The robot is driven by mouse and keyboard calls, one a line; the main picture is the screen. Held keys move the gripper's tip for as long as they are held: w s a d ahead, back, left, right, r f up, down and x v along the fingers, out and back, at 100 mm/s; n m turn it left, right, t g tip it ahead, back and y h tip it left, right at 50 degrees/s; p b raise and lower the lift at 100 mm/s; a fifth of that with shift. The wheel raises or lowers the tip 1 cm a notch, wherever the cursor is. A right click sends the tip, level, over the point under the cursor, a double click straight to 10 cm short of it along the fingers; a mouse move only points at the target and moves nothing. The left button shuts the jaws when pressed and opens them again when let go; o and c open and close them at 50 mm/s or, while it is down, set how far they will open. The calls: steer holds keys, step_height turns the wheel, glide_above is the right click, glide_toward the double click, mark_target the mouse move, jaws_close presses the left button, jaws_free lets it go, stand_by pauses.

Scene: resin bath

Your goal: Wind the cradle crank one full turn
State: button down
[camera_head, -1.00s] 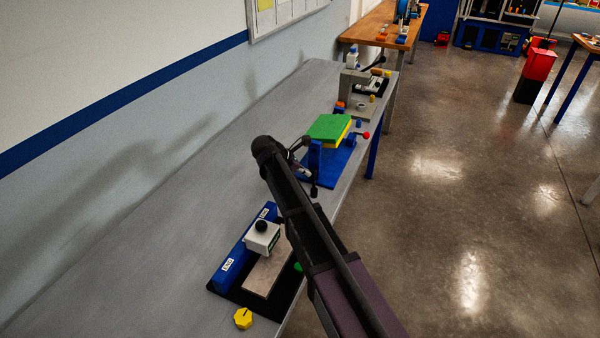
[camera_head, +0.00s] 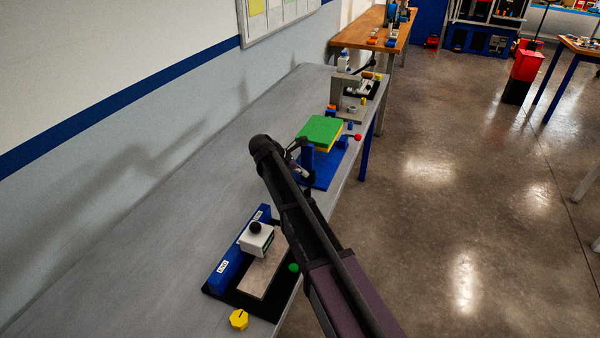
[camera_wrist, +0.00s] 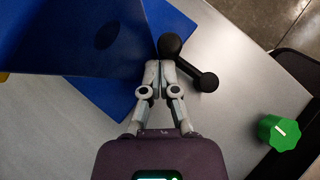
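The crank (camera_wrist: 190,67) is black, with a large round knob at one end and a smaller rounded end at the lower right in the wrist view. It belongs to the cradle, a blue stand (camera_head: 318,178) carrying a green-topped block (camera_head: 320,130). Blue surfaces of the stand (camera_wrist: 105,30) also fill the wrist view's upper left. My gripper (camera_wrist: 160,66) has its two grey fingers close together, tips right at the crank's knob. I cannot tell whether they pinch any of it. In the head view, my arm hides most of the gripper and crank.
A blue-and-black fixture (camera_head: 228,268) with a white block stands nearer on the grey bench (camera_head: 150,240), with a yellow knob (camera_head: 239,320) and a green knob (camera_head: 293,267). A grey press-like fixture (camera_head: 350,95) stands beyond the cradle. Open floor lies right.

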stand_by(0.4)
steer(key=shift+a, duration=0.1)
steer(key=shift+a, duration=0.5)
steer(key=shift+s+a, duration=0.2)
steer(key=shift+a, duration=0.85)
steer(key=w+a+p+v, duration=0.1)
steer(key=p+v, duration=0.6)
steer(key=v, duration=0.3)
steer(key=shift+w, duration=0.15)
steer(key=s+d+f+m+g+y, duration=0.2)
steer(key=s+d+m, duration=0.3)
steer(key=d, duration=0.6)
steer(key=s+d+f+m+g+y, duration=0.1)
steer(key=s+d+f+m+y, duration=0.1)
steer(key=s+d+m, duration=0.6)
steer(key=s+d+f+m+y, duration=0.1)
steer(key=s+d+m+y, duration=0.3)
steer(key=s+d+m, duration=0.5)
steer(key=s+d, duration=0.3)
steer(key=d, duration=0.1)
steer(key=shift+d+f+m+g, duration=0.2)
steer(key=shift+d+m+g, duration=0.1)
